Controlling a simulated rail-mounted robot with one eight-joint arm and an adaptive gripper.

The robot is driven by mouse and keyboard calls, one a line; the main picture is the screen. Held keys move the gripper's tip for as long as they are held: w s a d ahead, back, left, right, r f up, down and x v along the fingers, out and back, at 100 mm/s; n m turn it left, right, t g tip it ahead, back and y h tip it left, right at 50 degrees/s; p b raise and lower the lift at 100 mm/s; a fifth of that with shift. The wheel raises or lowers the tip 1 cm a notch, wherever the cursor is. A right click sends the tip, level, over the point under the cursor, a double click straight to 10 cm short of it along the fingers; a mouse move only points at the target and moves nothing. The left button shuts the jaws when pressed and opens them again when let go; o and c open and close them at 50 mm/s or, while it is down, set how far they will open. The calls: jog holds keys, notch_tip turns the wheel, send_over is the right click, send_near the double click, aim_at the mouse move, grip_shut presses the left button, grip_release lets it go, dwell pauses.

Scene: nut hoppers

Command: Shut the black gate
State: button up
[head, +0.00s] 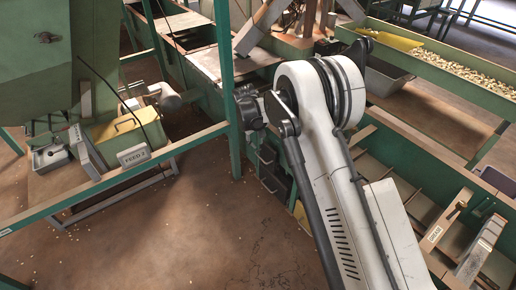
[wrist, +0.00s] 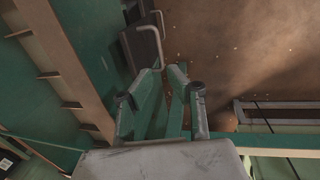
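In the wrist view, a black panel with a bent grey bar handle (wrist: 157,50), which looks like the black gate (wrist: 147,42), shows at top centre beside a green wall. My gripper (wrist: 163,70) is in the lower middle of that view, its two fingers apart with nothing held between them. The handle's lower end is close to the left fingertip; I cannot tell whether they touch. In the head view, dark panels (head: 270,170) sit on the green frame below my wrist. My gripper is mostly hidden behind my arm there, and I cannot tell how far the gate stands open.
A green post (head: 228,90) and rail (head: 130,165) stand left of my arm. A green trough of nuts (head: 470,75) is at upper right. The brown floor (head: 190,230) is mostly clear.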

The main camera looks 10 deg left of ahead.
jog(key=shift+a+r, duration=0.1)
jog(key=shift+r, duration=0.5)
jog(key=shift+s, duration=0.1)
grip_shut()
jog(key=n+t+h, duration=0.1)
jog(key=n+t, duration=0.1)
jog(key=n, duration=1.6)
send_over(270, 155)
jog(key=s+a, duration=0.1)
jog(key=s, duration=0.1)
jog(key=shift+w+a+f, duration=0.1)
jog(key=shift+f, duration=1.65)
jog(key=shift+w+a+f, duration=0.1)
jog(key=shift+f, duration=1.6)
